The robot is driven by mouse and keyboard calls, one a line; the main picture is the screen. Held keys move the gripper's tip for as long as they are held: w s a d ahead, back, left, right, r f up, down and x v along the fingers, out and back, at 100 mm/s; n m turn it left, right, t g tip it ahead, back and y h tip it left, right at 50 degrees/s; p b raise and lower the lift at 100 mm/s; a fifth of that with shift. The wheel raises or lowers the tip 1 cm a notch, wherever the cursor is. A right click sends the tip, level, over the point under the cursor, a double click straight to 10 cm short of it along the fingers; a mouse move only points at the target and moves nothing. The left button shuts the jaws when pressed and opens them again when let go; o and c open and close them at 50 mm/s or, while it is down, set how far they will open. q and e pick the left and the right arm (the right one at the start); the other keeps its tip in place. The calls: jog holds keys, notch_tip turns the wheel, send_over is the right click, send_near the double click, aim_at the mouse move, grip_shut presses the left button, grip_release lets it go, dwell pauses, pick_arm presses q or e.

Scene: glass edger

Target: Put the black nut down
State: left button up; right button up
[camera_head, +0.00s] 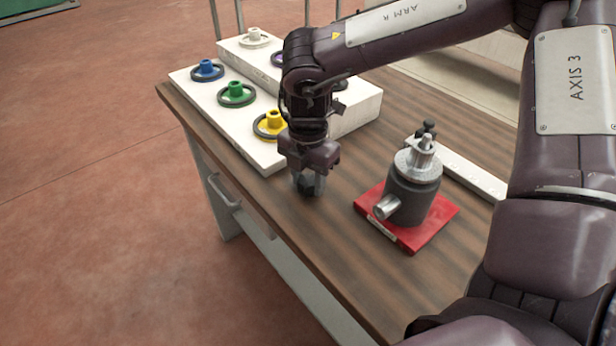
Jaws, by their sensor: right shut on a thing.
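My right gripper (308,184) points down over the wooden table (310,229), between the white board and the red plate. It is shut on the black nut (307,187), a small dark piece that shows low between the fingertips. The nut is close to the table top; I cannot tell whether it touches. The fingers hide part of it. My left gripper is not in view.
A dark grey cylindrical device (412,199) with a silver top stands on a red plate (436,227) to the right. A white stepped board (193,89) holds several coloured knobs with black rings behind my gripper. The table front is clear.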

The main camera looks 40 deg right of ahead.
aim_at(308, 180)
jog(key=shift+f, duration=0.15)
jog(key=o, duration=1.1)
jog(key=shift+r, duration=0.3)
notch_tip(308, 180, up, 12)
jog(key=shift+f, duration=0.1)
